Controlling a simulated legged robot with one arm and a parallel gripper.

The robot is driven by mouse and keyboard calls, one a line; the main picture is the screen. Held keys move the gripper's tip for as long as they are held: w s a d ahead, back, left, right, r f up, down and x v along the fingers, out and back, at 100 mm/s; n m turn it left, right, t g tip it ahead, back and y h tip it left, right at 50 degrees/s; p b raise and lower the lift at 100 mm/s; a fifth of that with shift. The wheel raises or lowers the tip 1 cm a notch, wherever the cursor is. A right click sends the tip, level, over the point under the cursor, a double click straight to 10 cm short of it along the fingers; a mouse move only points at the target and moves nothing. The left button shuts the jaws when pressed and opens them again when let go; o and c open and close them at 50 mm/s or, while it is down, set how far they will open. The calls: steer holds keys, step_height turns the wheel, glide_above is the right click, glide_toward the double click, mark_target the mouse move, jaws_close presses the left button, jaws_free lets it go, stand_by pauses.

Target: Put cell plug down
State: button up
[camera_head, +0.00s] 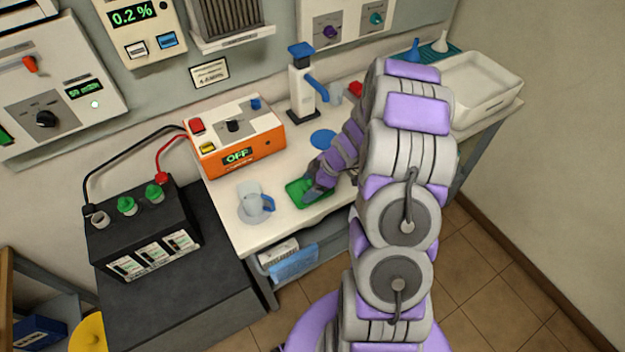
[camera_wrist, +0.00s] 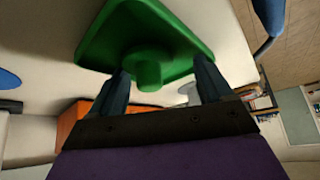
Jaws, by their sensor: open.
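A green tray (camera_head: 296,187) lies near the front edge of the white bench, and it fills the top of the wrist view (camera_wrist: 190,38). A green cell plug (camera_wrist: 149,72) shows there against the tray, between my two dark fingers. My gripper (camera_head: 314,193) is low over the tray in the head view; in the wrist view my gripper (camera_wrist: 163,82) is open, with a finger on either side of the plug. Whether a finger touches the plug is unclear. The black battery (camera_head: 143,235) has two green plugs (camera_head: 127,206) in place and one bare filler opening (camera_head: 100,220).
A pale jug with a blue handle (camera_head: 253,203) stands left of the tray. An orange charger reading OFF (camera_head: 236,140) stands behind it. A blue disc (camera_head: 323,139) and a blue-topped dispenser (camera_head: 303,85) are behind the tray. A white basin (camera_head: 482,85) is at right.

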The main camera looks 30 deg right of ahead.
steer(key=shift+w+r+p, duration=0.2)
steer(key=shift+r+p, duration=0.25)
steer(key=shift+r, duration=0.1)
steer(key=d+p+v, duration=0.1)
steer(key=v, duration=1)
steer(key=s+a+r+m+g+h, duration=0.1)
steer(key=s+a+r+m+g, duration=0.1)
steer(key=s+a+r, duration=0.5)
steer(key=s+a+r+m+g, duration=0.1)
steer(key=s+a+r+m, duration=0.1)
steer(key=a+r, duration=0.5)
steer(key=s+a+r+m+g+h, duration=0.1)
steer(key=s+a+m+h, duration=0.1)
steer(key=s, duration=0.8)
steer(key=s+a+r+m+g+h, duration=0.1)
steer(key=s+a+m, duration=0.3)
steer(key=s, duration=0.6)
steer(key=shift+r+m+h, duration=0.6)
steer(key=shift+m+h, duration=0.2)
